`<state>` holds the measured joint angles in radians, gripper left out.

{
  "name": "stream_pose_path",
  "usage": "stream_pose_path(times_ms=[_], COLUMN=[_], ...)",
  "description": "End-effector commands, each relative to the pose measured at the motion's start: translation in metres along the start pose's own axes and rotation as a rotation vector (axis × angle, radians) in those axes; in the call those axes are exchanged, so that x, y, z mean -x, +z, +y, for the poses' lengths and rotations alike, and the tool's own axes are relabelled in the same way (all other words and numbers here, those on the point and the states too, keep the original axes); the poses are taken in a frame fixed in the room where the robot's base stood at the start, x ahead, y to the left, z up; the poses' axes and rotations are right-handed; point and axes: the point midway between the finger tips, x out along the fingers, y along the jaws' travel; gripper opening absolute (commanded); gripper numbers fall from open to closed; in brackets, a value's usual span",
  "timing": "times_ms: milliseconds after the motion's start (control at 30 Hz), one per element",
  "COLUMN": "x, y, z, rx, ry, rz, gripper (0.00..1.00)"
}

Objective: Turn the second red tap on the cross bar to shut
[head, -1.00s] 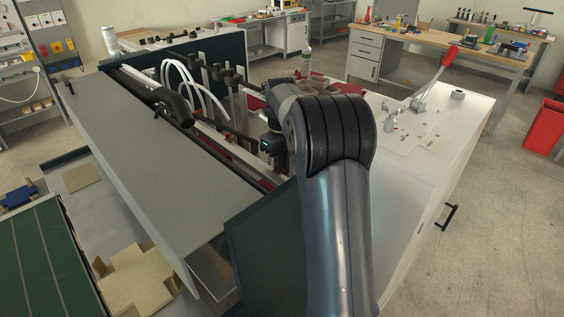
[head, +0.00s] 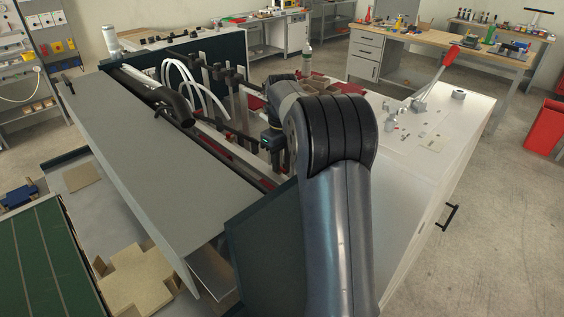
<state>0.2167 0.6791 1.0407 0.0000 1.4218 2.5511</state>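The machine's cross bar (head: 228,122) runs behind white hoses (head: 188,84) and black clamps (head: 222,74), left of my arm. Small red parts show near it, but I cannot make out which is the second red tap. My wrist reaches down beside the bar at the middle of the head view. My gripper itself is hidden behind my own arm and the machine parts, so its opening and contact cannot be seen.
A grey cover (head: 165,150) lies left of the bar. A white worktop (head: 440,115) with a red-handled lever (head: 440,70) lies to the right. A clear bottle (head: 307,57) stands behind my arm. Cardboard pieces (head: 140,280) lie at lower left.

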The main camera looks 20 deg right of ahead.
Motion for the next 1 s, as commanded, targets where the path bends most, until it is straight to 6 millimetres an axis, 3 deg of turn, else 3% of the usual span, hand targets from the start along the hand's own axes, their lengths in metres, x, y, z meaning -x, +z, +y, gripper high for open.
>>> stream_pose_path(times_ms=[300,500,700,1000], x=[0.061,0.090,0.100,0.101], y=[0.001,0.001,0.000,0.000], z=[-0.001,0.000,0.000,0.000], rx=[0.000,0.000,0.000,0.000], ry=[-0.003,-0.002,-0.001,0.000], rz=[-0.005,-0.003,-0.001,0.000], gripper=[0.32,0.32,0.32,0.32])
